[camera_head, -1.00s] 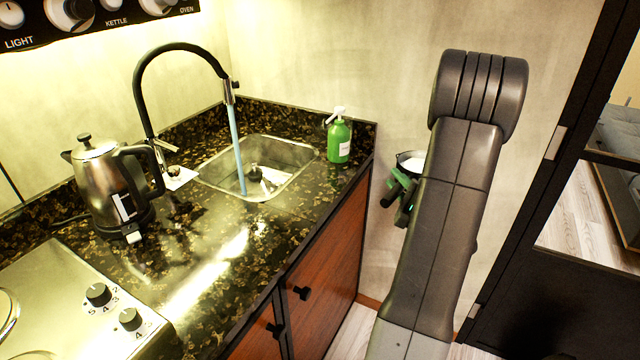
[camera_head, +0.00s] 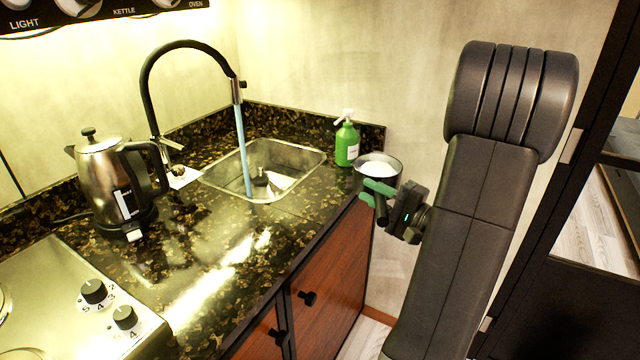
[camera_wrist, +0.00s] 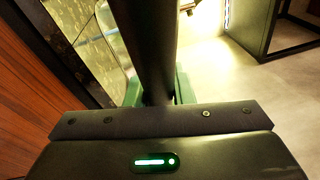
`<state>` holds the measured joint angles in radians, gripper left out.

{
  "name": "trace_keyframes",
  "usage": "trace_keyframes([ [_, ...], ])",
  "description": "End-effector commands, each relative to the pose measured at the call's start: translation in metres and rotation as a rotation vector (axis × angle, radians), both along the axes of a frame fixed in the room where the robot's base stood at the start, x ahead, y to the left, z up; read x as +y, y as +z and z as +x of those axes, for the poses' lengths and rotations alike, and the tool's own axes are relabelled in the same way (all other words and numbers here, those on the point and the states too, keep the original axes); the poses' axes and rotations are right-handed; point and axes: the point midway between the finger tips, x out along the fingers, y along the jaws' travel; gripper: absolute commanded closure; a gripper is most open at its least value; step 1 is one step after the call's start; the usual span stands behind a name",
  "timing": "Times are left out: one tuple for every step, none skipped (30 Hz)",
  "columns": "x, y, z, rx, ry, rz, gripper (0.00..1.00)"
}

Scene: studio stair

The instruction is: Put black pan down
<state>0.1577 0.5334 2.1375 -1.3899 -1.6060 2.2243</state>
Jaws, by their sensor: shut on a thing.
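The black pan (camera_head: 393,170) is at the right front edge of the counter, its inside pale and bright. My gripper (camera_head: 378,190), with green fingers, is shut on the pan's dark handle. In the wrist view the handle (camera_wrist: 146,45) runs up between the green fingers (camera_wrist: 157,90). The pan looks close to the counter's right edge, near the green soap bottle. I cannot tell whether it touches the counter. Much of the handle is hidden behind the fingers in the head view.
A green soap bottle (camera_head: 347,145) stands at the counter's back right corner. A sink (camera_head: 310,158) with running water is left of it. A steel kettle (camera_head: 103,175) and a stove (camera_head: 60,300) are farther left. Bare counter (camera_head: 200,255) lies in front of the sink.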

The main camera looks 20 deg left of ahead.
Motion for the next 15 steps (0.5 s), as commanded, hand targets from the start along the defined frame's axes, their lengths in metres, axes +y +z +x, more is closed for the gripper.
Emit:
trace_keyframes([
  [0.009,0.001,0.002,-0.004,0.006,0.001,1.0],
  [0.013,0.001,0.003,-0.004,0.005,0.001,1.0],
  [0.02,0.001,0.005,-0.004,0.006,0.001,1.0],
  [0.024,0.001,0.006,-0.004,0.005,0.002,1.0],
  [0.029,0.001,0.008,-0.004,0.005,0.001,1.0],
  [0.035,0.001,0.01,-0.004,0.005,0.001,1.0],
  [0.039,0.001,0.011,-0.005,0.005,0.001,1.0],
  [0.044,0.001,0.013,-0.005,0.005,0.002,1.0],
  [0.05,0.001,0.015,-0.005,0.005,0.001,1.0],
  [0.055,0.001,0.016,-0.005,0.005,0.002,1.0],
  [0.059,0.001,0.018,-0.005,0.005,0.002,1.0],
  [0.066,0.001,0.02,-0.005,0.005,0.002,1.0],
  [0.071,0.001,0.021,-0.005,0.004,0.0,1.0],
  [0.076,0.002,0.023,-0.005,0.005,0.002,1.0],
  [0.082,0.002,0.025,-0.005,0.005,0.002,1.0],
])
